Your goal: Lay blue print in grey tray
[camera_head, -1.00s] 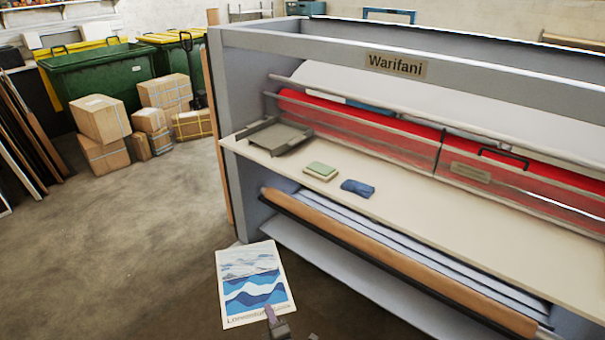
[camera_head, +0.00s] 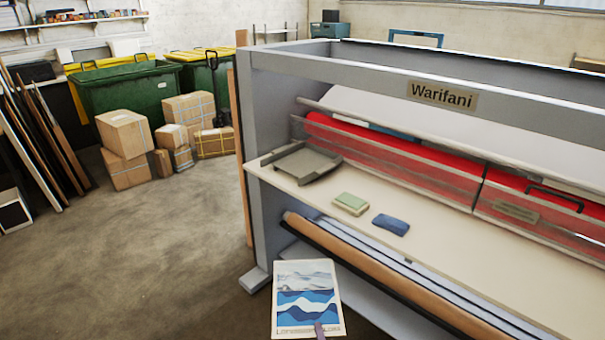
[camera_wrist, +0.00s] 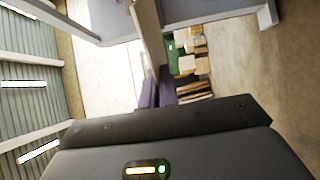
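The blue print (camera_head: 305,290), a pale sheet with blue and white wave shapes, is in the lower middle of the head view, in front of the laminator. My gripper (camera_head: 319,329) shows there only as a thin purplish finger at the print's lower edge; it is shut on that edge. The grey tray (camera_head: 316,166) lies empty at the left end of the laminator's cream table.
A green pad (camera_head: 351,203) and a blue cloth-like item (camera_head: 391,224) lie right of the tray on the cream table (camera_head: 470,257). The laminator's side post (camera_head: 258,215) and wooden roller (camera_head: 390,275) are near the print. Cardboard boxes (camera_head: 126,134) stand left; the floor between is clear.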

